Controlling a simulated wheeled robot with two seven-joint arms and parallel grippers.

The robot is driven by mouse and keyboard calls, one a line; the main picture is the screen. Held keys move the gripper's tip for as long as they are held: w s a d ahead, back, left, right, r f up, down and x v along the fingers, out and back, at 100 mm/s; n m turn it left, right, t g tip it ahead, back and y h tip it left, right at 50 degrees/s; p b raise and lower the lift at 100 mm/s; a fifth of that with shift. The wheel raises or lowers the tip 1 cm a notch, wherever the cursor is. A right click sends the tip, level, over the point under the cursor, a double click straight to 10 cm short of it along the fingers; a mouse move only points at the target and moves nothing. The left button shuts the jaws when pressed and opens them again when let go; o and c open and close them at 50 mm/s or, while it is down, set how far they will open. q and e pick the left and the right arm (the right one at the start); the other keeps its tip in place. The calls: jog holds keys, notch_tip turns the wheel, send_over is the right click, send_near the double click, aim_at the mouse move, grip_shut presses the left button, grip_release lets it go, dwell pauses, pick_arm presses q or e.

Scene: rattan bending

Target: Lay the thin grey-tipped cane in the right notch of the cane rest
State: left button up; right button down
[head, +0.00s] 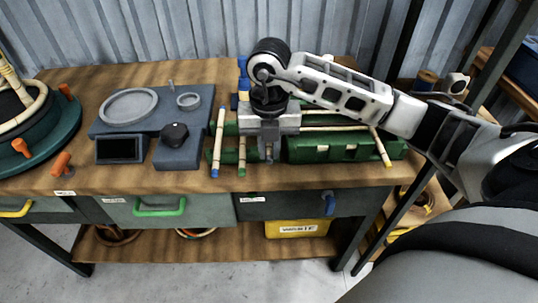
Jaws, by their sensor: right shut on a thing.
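My right gripper (268,150) comes in from the right and points down over the green cane rest (300,151), with its jaws shut. A thin pale cane (335,128) runs sideways from behind the gripper to the right, just above the green rest. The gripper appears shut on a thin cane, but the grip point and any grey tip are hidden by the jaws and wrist. A blue-tipped cane (217,145) and a green-tipped cane (242,155) lie to the left of the gripper. A yellow-tipped cane (381,147) lies across the rest's right part. My left gripper is out of view.
A dark grey station with a screen (121,150), a black knob (174,134) and rings stands to the left. A round green jig (45,140) with orange pegs is at the far left. The bench front has drawers (285,205). A yellow bin (297,229) sits below.

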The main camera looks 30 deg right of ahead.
jog(key=shift+w+d+f, duration=0.2)
jog(key=shift+w+f, duration=0.05)
jog(key=shift+f, duration=1.8)
jog(key=c, duration=1.4)
grip_release()
jog(key=shift+p, duration=0.3)
